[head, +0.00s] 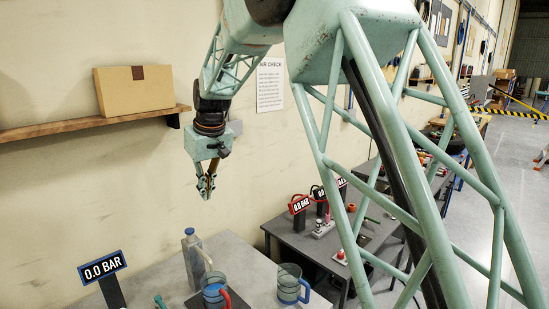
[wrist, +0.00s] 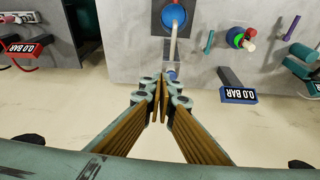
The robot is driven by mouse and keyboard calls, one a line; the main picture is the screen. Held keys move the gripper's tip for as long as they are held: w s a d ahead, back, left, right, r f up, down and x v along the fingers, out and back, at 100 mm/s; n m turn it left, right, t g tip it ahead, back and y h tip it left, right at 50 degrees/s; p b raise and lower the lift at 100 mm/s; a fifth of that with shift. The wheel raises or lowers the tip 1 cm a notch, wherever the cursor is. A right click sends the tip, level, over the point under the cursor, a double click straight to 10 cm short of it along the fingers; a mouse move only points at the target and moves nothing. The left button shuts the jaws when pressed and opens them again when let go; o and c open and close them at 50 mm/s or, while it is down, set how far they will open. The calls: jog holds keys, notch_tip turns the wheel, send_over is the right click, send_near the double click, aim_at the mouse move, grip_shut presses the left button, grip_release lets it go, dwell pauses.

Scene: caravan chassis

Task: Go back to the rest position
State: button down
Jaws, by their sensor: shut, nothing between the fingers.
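My gripper (head: 205,187) hangs from my green lattice arm in the head view, in the air above the grey table and in front of the pale wall. It points downward and is apart from everything on the table. In the wrist view, the two fingers of my gripper (wrist: 160,100) meet at their tips, shut with nothing between them. My arm hides part of the room on the right in the head view.
The grey table (head: 162,273) below holds a pump-like bottle (head: 193,262), two clear jugs with a red handle (head: 216,291) and a blue handle (head: 290,284), and a 0.0 BAR sign (head: 103,266). A wall shelf (head: 90,127) carries a cardboard box (head: 133,94). A second table (head: 318,243) stands right.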

jog(key=s+d+r+m+h+b, duration=0.1)
jog(key=s+d+r+m+b, duration=0.2)
jog(key=s+d, duration=1)
jog(key=s+d+r+m+b, duration=0.1)
jog(key=s+d+r+b, duration=0.35)
jog(key=s+d, duration=0.85)
jog(key=s+d+f+m+b, duration=0.1)
jog(key=s+d+f, duration=0.2)
jog(key=s+d, duration=0.3)
jog(key=s+d+f+m+t+b, duration=0.1)
jog(key=s+d+f, duration=0.3)
jog(key=s, duration=0.9)
jog(key=s+d+f+m+h+b, duration=0.1)
jog(key=s+d+f+m+b, duration=0.1)
jog(key=s+d, duration=0.5)
jog(key=s+f+b, duration=0.1)
jog(key=s, duration=0.2)
jog(key=shift+s+d+f, duration=0.25)
jog(key=shift+d+f, duration=0.15)
